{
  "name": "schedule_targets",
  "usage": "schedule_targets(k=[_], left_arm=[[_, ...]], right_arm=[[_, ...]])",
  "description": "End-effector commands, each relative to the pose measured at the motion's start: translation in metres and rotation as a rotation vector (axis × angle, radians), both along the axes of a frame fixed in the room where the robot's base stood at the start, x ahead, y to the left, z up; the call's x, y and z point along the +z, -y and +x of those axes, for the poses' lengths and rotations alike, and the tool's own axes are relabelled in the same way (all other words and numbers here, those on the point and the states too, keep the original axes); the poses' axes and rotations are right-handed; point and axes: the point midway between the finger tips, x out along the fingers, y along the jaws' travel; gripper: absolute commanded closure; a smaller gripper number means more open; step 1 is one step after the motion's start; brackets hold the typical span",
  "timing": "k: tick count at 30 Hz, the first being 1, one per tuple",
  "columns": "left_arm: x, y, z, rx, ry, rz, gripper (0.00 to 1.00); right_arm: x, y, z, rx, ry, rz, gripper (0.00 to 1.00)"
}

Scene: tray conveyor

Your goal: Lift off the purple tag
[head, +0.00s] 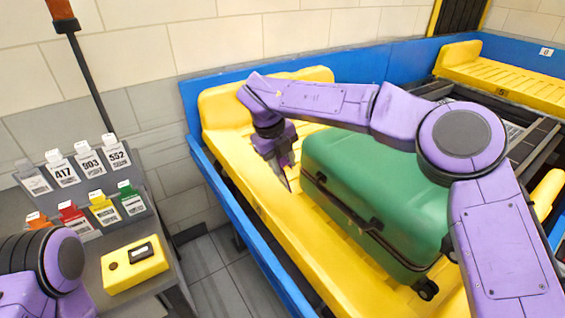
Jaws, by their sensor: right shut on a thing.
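My right gripper (280,168) points down over the yellow tray (237,168), just left of the far end of a green suitcase (375,185). It is shut on a thin, dark purple piece that hangs below the fingertips, which looks like the purple tag (285,182). The fingers hide most of the tag, and I cannot tell whether it still touches the suitcase. The suitcase lies on its side in the tray, its dark seam and handle facing left. Only a link of my left arm shows at the lower left; its gripper is out of view.
A dark stand (90,180) at the left holds white numbered tags and orange, red, yellow and green tags. A yellow box (134,268) lies in front. A blue rail (255,262) edges the conveyor. Another yellow tray (500,75) stands at the back right.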

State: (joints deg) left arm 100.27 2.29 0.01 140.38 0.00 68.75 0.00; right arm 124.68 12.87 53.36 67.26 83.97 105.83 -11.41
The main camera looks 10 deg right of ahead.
Motion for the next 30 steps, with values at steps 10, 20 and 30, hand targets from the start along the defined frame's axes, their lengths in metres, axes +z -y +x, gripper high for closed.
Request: schedule_targets(k=[10, 20, 30], left_arm=[[0.029, 0.0, 0.0, 0.0, 0.0, 0.0, 0.57], [0.052, 0.0, 0.0, 0.0, 0.0, 0.0, 0.57], [0.062, 0.0, 0.0, 0.0, 0.0, 0.0, 0.57]], right_arm=[[0.029, 0.0, 0.0, -0.001, 0.0, 0.0, 0.94], [0.052, 0.0, 0.0, -0.001, 0.0, 0.0, 0.94], [0.063, 0.001, 0.0, -0.001, 0.0, 0.0, 0.94]])
